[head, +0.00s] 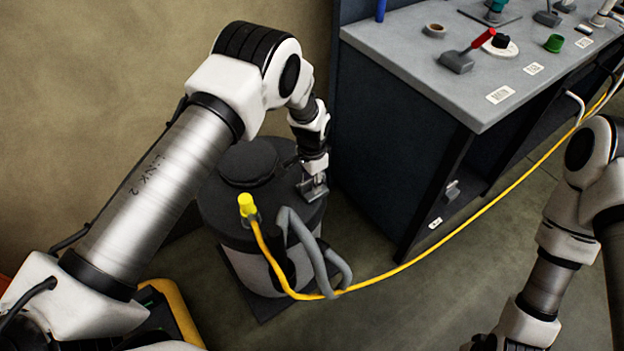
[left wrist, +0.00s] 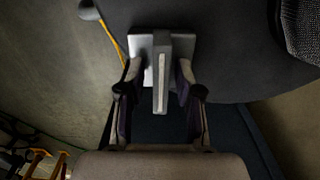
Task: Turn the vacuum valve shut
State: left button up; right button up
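A drum (head: 262,185) with a dark lid and pale lower body stands on the floor beside the bench. A grey block with an upright lever, which looks like the valve (head: 313,190), sits on the lid's right side. In the left wrist view, the lever (left wrist: 160,75) stands up from its pale grey base plate. My right gripper is out of view.
A yellow plug (head: 247,205) and grey hose (head: 300,245) are on the drum's near side. A yellow cable (head: 440,238) runs over the floor. The bench (head: 410,40) stands right of the drum, with a red-handled lever (head: 470,50) on top. Floor in front is mostly clear.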

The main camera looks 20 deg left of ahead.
pick_arm(q)
notch_tip(320, 180, up, 12)
dwell(0.6)
